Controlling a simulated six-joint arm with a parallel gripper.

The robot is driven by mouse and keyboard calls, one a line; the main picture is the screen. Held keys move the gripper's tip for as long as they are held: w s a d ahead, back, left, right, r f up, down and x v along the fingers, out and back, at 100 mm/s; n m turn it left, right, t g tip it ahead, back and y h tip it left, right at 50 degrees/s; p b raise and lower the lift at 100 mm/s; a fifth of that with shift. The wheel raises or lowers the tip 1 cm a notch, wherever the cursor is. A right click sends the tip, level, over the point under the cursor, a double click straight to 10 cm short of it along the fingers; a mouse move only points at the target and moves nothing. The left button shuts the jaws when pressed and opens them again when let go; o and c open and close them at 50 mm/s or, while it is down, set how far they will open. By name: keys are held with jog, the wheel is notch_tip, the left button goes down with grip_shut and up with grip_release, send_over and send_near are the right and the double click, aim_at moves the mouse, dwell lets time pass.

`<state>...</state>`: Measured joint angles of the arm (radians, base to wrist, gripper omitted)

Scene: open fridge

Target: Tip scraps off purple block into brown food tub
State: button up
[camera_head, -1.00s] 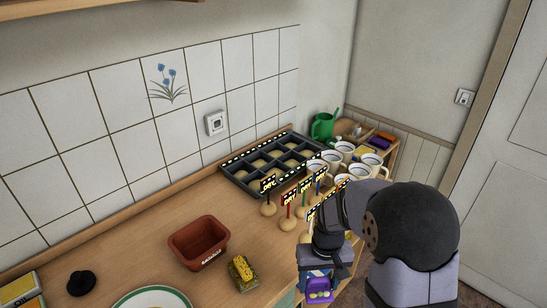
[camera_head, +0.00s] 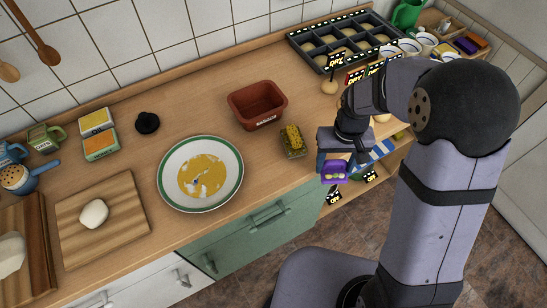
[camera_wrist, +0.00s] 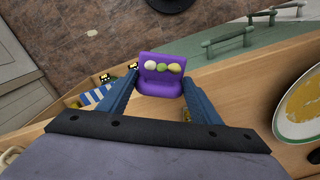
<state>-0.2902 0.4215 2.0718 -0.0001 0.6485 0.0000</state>
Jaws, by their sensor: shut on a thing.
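The purple block (camera_wrist: 158,88) is held between the two blue fingers of my gripper (camera_head: 335,160). Several small scraps (camera_wrist: 164,67), whitish, green and yellow, sit in a row on it in the wrist view. In the head view the purple block (camera_head: 334,176) hangs in front of the counter's front edge, over the open floor side. The brown food tub (camera_head: 257,118) stands on the counter, up and left of my gripper, its inside looking empty. The sponge-like yellow item on a dish lies between them.
The yellow item (camera_head: 292,140) is near the counter edge. A green-rimmed plate (camera_head: 167,187) with yellow food is left of the tub. A black tray (camera_head: 295,41) and mugs stand at the back right. Green drawers (camera_head: 250,232) are below the counter.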

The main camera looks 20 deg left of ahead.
jog(key=a+n, duration=0.1)
jog(key=a, duration=0.4)
jog(key=a+r+n, duration=0.1)
jog(key=a+n, duration=0.1)
jog(key=a, duration=0.3)
jog(key=a+n, duration=0.1)
jog(key=a, duration=0.4)
jog(key=shift+s+r, duration=0.4)
jog(key=a+r+n, duration=0.3)
jog(key=r+n, duration=0.2)
jog(key=n, duration=1.4)
jog(key=shift+a+n, duration=0.3)
jog(key=shift+r, duration=0.1)
